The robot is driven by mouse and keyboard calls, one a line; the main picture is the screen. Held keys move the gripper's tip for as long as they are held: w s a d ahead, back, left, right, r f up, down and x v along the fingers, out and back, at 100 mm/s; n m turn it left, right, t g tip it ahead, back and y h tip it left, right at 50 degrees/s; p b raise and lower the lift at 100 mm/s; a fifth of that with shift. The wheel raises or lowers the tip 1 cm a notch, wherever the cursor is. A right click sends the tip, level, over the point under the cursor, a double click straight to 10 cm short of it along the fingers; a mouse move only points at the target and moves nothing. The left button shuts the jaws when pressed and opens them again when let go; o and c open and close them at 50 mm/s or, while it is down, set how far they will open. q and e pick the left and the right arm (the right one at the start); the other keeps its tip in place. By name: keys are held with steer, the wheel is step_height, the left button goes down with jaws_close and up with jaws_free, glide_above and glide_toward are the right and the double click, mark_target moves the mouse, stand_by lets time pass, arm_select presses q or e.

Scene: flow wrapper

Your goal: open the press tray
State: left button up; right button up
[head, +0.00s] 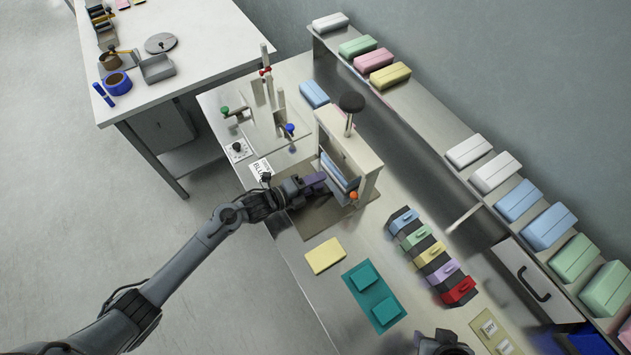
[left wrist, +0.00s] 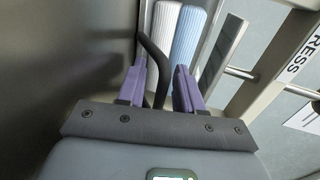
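The press is a cream frame (head: 363,152) with a black knob (head: 351,102) on top; in the left wrist view its post (left wrist: 285,62) carries a "PRESS" label. A light blue piece (head: 334,172) shows inside the frame; the left wrist view shows a blue piece (left wrist: 187,48) beside a whitish one (left wrist: 163,25). My left gripper (head: 318,180) is at the press opening. In the left wrist view its purple fingers (left wrist: 158,88) are apart, with a dark curved handle (left wrist: 153,55) between them. My right gripper (head: 440,345) is only partly visible at the bottom edge.
An orange knob (head: 353,195) is on the press's near side. A fixture with upright posts (head: 268,100) stands left of it. A yellow block (head: 325,256), a teal tray (head: 361,277) and a row of coloured boxes (head: 431,253) lie nearer. A shelf (head: 440,127) runs along the wall.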

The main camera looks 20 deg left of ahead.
arm_select(q)
jaws_close()
steer(key=shift+s, duration=0.1)
arm_select(e)
steer(key=shift+r, duration=0.1)
